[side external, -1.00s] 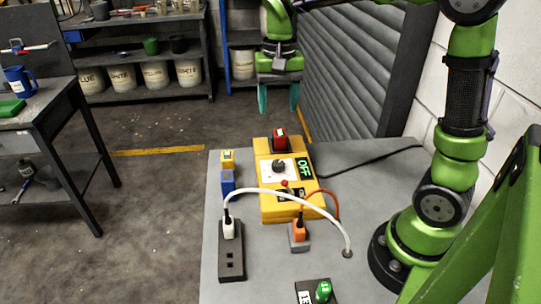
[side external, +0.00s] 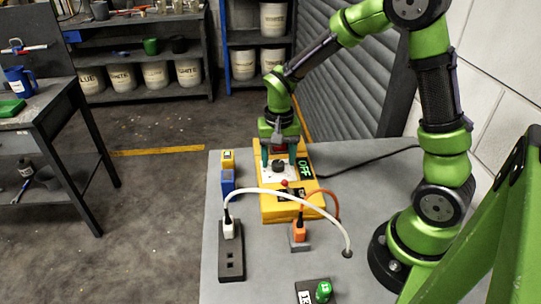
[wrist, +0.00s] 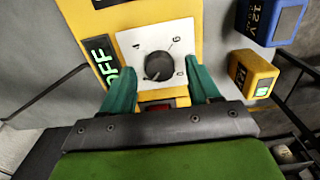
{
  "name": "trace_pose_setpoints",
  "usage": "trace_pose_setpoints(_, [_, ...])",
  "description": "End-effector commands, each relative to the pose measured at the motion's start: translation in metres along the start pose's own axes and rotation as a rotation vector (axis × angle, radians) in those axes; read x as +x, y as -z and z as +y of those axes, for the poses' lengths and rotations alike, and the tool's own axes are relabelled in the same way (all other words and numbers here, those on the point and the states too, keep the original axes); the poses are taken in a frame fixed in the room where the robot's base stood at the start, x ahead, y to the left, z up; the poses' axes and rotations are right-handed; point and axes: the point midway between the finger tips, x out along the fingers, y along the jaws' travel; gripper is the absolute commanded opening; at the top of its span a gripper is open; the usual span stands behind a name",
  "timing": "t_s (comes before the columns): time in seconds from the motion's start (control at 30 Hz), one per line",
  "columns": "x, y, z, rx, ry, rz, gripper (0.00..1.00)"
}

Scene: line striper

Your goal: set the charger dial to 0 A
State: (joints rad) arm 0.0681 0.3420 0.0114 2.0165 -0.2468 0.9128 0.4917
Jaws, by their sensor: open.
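The charger (side external: 305,206) is a yellow box on the grey bench, with a lit green OFF display (side external: 305,169). Its dial is a dark round knob (wrist: 158,66) on a white plate (wrist: 128,42) with numbers around it. In the side view the knob (side external: 278,167) shows between my fingers. My gripper (wrist: 162,88) is open, with one teal finger on each side of the lower part of the dial plate. Whether the fingers touch the knob is unclear; a gap shows on both sides. A red part (wrist: 157,107) shows partly behind the gripper.
A yellow block (side external: 228,158) and a blue 12 V block (side external: 228,180) stand left of the charger. A white cable (side external: 290,192) arches over its front to a dark power strip (side external: 231,262). An orange plug (side external: 299,231) stands in front.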

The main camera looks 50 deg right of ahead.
Motion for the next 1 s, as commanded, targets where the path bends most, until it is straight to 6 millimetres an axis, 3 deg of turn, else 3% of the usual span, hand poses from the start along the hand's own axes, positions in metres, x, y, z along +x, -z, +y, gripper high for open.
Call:
trace_pose_setpoints(0.4, [0.0089,-0.0004,-0.0001,0.0,0.001,0.0,0.61])
trace_pose_setpoints(0.77, [0.0086,-0.0003,-0.0001,0.0,0.001,0.0,0.06])
trace_pose_setpoints(1.0, [0.0084,-0.0003,-0.0001,-0.019,0.001,0.0,0.05])
